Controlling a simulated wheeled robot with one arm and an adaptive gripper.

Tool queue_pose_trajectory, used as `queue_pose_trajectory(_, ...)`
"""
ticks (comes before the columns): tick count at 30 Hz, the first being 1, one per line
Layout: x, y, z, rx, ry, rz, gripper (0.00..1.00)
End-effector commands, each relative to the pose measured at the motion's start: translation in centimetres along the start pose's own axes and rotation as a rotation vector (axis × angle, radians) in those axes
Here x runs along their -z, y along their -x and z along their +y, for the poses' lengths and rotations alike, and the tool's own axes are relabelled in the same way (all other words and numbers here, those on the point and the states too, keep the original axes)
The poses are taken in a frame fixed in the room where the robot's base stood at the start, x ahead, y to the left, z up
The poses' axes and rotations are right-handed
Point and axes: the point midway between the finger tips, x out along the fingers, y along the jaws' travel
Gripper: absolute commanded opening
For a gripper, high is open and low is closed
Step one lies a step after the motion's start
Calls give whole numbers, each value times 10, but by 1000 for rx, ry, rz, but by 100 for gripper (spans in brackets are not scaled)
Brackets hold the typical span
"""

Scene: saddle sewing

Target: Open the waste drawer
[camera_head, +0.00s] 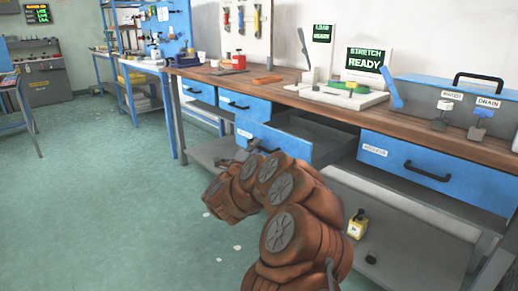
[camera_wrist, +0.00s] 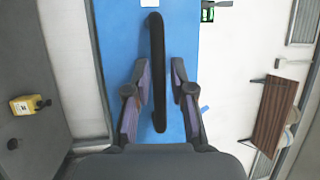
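A blue drawer (camera_head: 275,139) under the workbench stands pulled partly out, its grey inside showing. Its small white label is too small to read, so I cannot confirm that it is the waste drawer. In the wrist view a blue drawer front (camera_wrist: 210,50) fills the middle, with a long black bar handle (camera_wrist: 157,30). My gripper (camera_wrist: 159,66) is open, with one finger on each side of the handle and narrow gaps visible.
Another blue drawer (camera_head: 430,172) with a black handle is shut at the right. Green floor (camera_head: 100,190) is clear at left.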

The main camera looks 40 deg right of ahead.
Motion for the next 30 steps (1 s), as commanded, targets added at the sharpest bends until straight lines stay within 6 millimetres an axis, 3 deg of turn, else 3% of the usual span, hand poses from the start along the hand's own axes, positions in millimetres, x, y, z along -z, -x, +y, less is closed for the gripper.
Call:
queue_pose_trajectory(3, 2, -2, 0, 0, 0, 4, 39)
queue_pose_trajectory(17, 3, 6, 1, -2, 0, 5, 39)
queue_pose_trajectory(30, 2, 73, 0, -2, -1, 3, 39)
